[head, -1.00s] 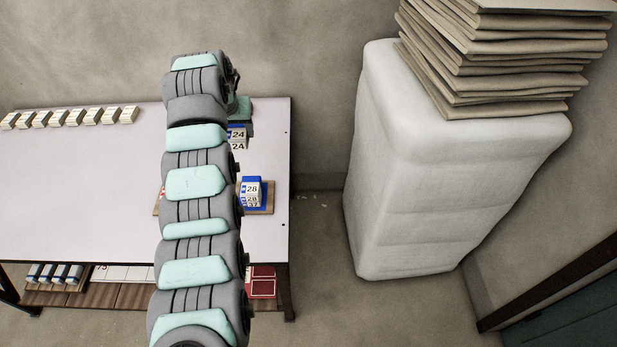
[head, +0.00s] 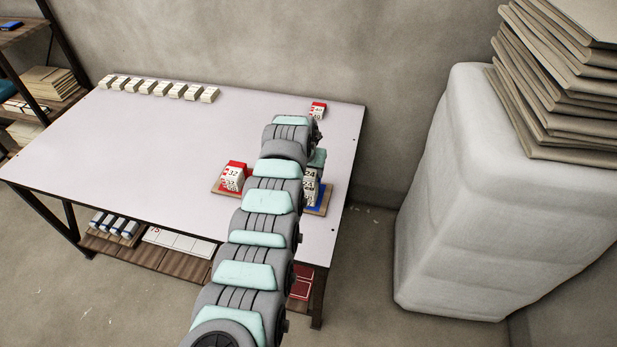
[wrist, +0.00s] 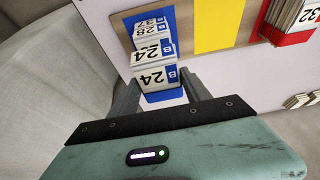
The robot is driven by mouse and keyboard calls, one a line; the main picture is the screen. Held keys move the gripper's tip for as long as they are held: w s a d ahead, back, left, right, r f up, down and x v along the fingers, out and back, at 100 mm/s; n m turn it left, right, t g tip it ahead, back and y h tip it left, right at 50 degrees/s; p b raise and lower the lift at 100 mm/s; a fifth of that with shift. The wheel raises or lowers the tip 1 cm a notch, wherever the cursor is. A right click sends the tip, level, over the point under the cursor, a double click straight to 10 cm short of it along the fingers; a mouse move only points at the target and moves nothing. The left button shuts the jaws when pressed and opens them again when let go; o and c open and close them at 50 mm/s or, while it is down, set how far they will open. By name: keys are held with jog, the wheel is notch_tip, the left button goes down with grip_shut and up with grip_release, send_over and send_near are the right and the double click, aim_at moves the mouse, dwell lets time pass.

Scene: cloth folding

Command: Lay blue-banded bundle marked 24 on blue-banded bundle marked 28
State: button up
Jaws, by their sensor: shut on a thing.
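My gripper (wrist: 160,84) is shut on the white, blue-banded bundle marked 24 (wrist: 153,77). In the head view my gripper (head: 317,160) is partly hidden by my arm, and the bundle marked 24 (head: 309,174) shows just below it. The blue-banded bundle marked 28 (wrist: 151,29) is on a stack with one marked 37, standing on a blue patch (wrist: 126,23). In the wrist view the 24 bundle lines up close against the 28 and overlaps part of it. I cannot tell whether they touch. In the head view the 28 is mostly hidden.
The board also has a bare yellow patch (wrist: 222,25) and a red patch with a stack topped by a bundle marked 32 (head: 233,174). A red-banded bundle (head: 318,108) stands at the table's back right. Several white bundles (head: 158,88) line the back left. The table's middle is clear.

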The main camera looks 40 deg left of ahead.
aim_at(308, 174)
jog(key=shift+f+b, duration=0.4)
jog(key=shift+f, duration=1.1)
jog(key=shift+f, duration=0.2)
jog(key=o, duration=1.4)
jog(key=shift+r, duration=0.15)
jog(key=shift+r+p, duration=0.35)
jog(key=shift+r, duration=0.1)
jog(key=p+v, duration=0.1)
jog(key=v, duration=0.1)
jog(key=shift+s+d+r+p, duration=0.1)
jog(key=shift+s+r+p, duration=0.15)
jog(key=shift+p, duration=0.15)
jog(key=p+v, duration=0.1)
jog(key=v, duration=0.7)
jog(key=shift+s+d+r, duration=0.1)
jog(key=shift+r, duration=0.2)
